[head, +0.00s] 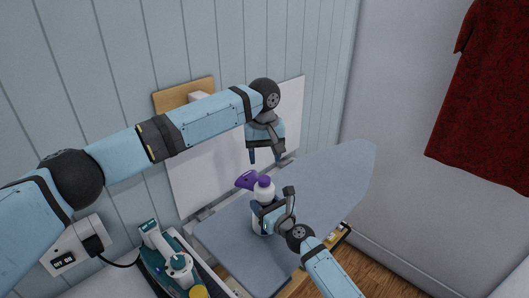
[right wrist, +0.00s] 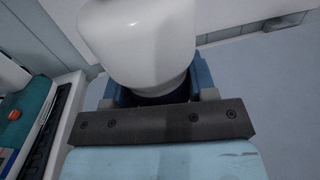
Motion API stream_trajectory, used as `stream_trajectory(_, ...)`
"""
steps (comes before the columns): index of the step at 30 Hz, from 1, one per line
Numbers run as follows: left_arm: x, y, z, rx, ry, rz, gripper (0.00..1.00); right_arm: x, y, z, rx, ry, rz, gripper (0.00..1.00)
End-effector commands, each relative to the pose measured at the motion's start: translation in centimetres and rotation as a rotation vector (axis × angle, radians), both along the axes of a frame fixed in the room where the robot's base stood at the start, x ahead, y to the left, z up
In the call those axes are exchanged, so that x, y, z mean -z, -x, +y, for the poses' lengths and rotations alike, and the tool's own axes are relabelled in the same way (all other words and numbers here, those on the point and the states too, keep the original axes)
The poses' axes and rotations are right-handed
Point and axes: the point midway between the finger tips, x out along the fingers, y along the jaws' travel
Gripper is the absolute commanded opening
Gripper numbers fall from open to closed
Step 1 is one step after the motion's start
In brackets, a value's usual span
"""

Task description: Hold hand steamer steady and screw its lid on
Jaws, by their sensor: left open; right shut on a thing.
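The hand steamer (head: 265,192) stands upright on the ironing board, white with a purple nozzle (head: 246,180) pointing left and purple at its top (head: 264,180). Whether that purple top is a separate lid, and how it sits, I cannot tell at this size. My right gripper (head: 266,212) is shut around the steamer's body from the front right and hides part of it. In the right wrist view the white steamer (right wrist: 142,45) rises from between the fingers of my right gripper (right wrist: 152,95). My left gripper (head: 265,156) is open, pointing down above the steamer, apart from it and empty.
The grey-blue ironing board (head: 325,175) is otherwise clear toward its tip. A teal and white iron (head: 168,255) stands at the lower left. A wall socket (head: 68,258) with a plug is further left. A dark red garment (head: 487,100) hangs at the right.

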Motion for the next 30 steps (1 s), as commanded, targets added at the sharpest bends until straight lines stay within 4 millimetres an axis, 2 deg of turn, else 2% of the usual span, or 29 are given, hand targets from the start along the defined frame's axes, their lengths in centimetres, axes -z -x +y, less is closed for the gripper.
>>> stream_trajectory(3, -0.16, 0.01, -0.01, -0.263, -0.001, 0.011, 0.56, 0.14, 0.08, 0.07, -0.001, -0.001, 0.003, 0.0)
stream_trajectory(9, -0.4, 0.02, 0.03, -0.682, -0.004, 0.022, 0.56, 0.14, 0.08, 0.07, -0.001, -0.001, 0.003, 0.0)
stream_trajectory(15, -0.54, 0.05, 0.05, -0.961, -0.009, 0.028, 0.56, 0.14, 0.08, 0.07, -0.001, -0.001, 0.003, 0.0)
stream_trajectory(21, -0.6, 0.06, 0.05, -1.059, -0.01, 0.029, 0.56, 0.14, 0.07, 0.06, -0.001, -0.001, 0.003, 0.0)
stream_trajectory(30, -0.57, 0.06, 0.04, -1.063, -0.01, 0.029, 0.56, 0.14, 0.08, 0.07, -0.001, -0.001, 0.003, 0.0)
